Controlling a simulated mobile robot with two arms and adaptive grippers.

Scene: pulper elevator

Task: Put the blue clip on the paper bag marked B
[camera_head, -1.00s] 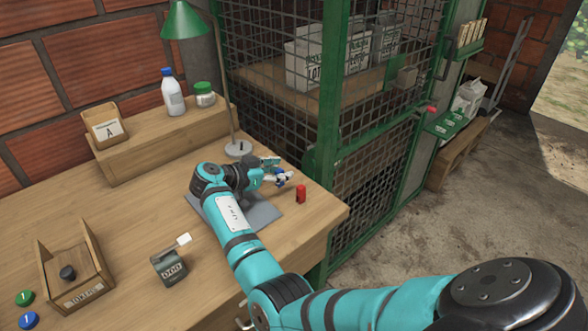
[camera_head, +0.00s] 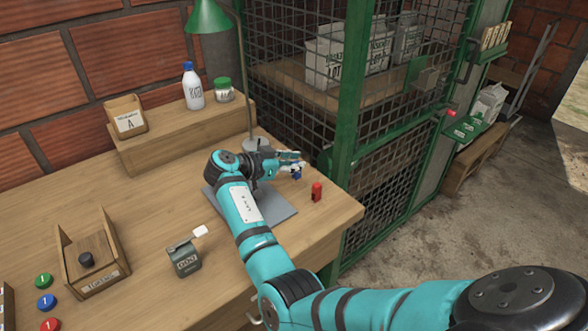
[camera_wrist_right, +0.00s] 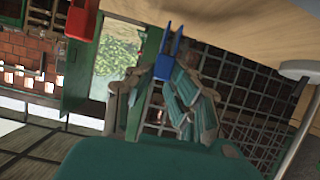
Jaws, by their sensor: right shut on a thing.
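My right gripper (camera_head: 290,163) is shut on the small blue clip (camera_head: 297,174) over the right end of the workbench, just behind the grey mat. In the right wrist view the blue clip (camera_wrist_right: 167,58) sits between the fingertips (camera_wrist_right: 180,90). A white paper bag (camera_head: 488,103) stands to the right beyond the cage, by a green shelf. I cannot make out a B on it. More white bags (camera_head: 348,55) with dark print sit inside the cage, partly hidden by mesh. My left gripper is not in view.
A red object (camera_head: 316,191) stands on the bench close to the gripper. The lamp (camera_head: 254,145) stands just behind it. The green mesh cage (camera_head: 350,130) borders the bench on the right. Concrete floor (camera_head: 430,230) is free beyond.

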